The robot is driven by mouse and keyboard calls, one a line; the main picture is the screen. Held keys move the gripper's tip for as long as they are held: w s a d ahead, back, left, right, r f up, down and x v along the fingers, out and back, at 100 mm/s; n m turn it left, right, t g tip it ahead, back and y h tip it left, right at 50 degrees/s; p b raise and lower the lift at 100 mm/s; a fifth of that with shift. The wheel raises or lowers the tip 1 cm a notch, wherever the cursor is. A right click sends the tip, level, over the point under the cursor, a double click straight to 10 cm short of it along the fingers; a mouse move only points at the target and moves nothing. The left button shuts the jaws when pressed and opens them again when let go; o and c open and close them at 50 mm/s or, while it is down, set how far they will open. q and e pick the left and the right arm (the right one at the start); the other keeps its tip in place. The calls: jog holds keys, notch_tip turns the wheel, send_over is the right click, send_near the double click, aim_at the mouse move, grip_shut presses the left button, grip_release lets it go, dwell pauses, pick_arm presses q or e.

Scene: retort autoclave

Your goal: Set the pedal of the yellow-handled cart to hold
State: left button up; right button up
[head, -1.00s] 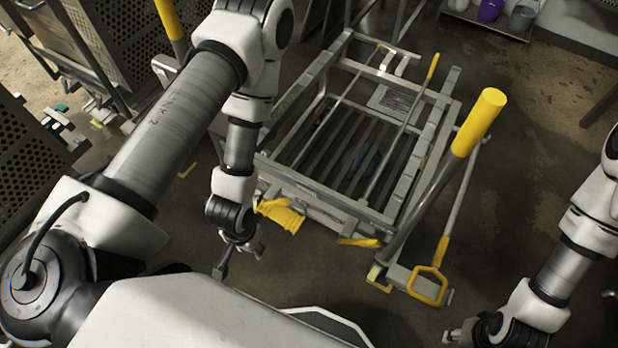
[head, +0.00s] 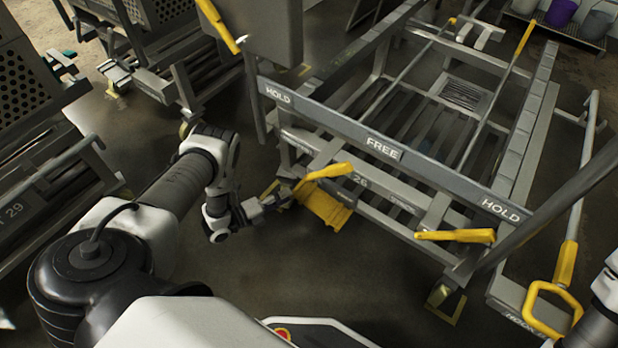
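The grey cart (head: 455,190) fills the middle and right of the head view. Its front bar carries the labels HOLD at the left, FREE in the middle and HOLD at the right. A yellow pedal plate (head: 325,208) sits low at its front, with a yellow lever (head: 325,172) just above it. Another yellow lever (head: 455,236) is at the front right. My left gripper (head: 281,197) is just left of the pedal plate and points at it. Its fingers are small and dark, so I cannot tell open from shut or whether they touch. My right gripper is out of view.
A yellow loop handle (head: 550,305) stands at the cart's right front. Other carts with perforated baskets (head: 22,105) stand at the left and back left. Buckets (head: 560,12) are on a shelf at the top right. The floor in front of the pedal is clear.

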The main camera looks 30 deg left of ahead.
aim_at(313, 183)
pick_arm(q)
jog(key=b+x, duration=0.2)
jog(key=x, duration=0.4)
jog(key=shift+w+d+f, duration=0.1)
jog(key=shift+w, duration=0.05)
jog(key=shift+w+d, duration=0.15)
jog(key=shift+w, duration=0.2)
jog(key=shift+c, duration=0.3)
grip_shut()
